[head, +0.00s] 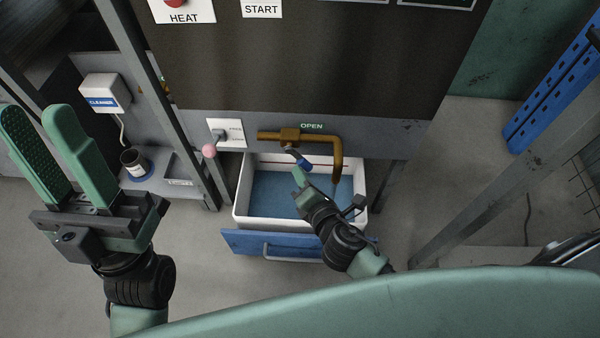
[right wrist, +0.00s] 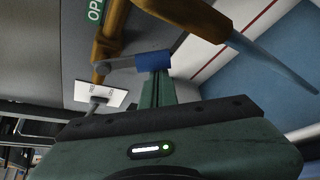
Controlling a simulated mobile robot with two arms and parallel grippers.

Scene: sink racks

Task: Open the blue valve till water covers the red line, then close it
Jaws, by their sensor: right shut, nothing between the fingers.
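The blue valve handle (head: 298,158) is a short lever with a blue grip under the brass pipe (head: 340,160), below the word OPEN. It also shows in the right wrist view (right wrist: 154,63). My right gripper (head: 298,176) is shut and empty, its fingertips at the blue grip; contact is unclear. A bluish stream of water (right wrist: 275,64) runs from the pipe's spout. Blue water (head: 275,190) lies in the white basin (head: 241,190). The red line (right wrist: 237,40) shows on the basin's inner wall, above the water. My left gripper (head: 38,114) is open and empty, far to the left.
A blue drawer front with a grey handle (head: 285,251) is in front of the basin. A pink-knobbed lever (head: 209,151) stands left of it. A cleaner dispenser (head: 103,92) and dark cup (head: 133,162) are further left. Metal posts flank the area.

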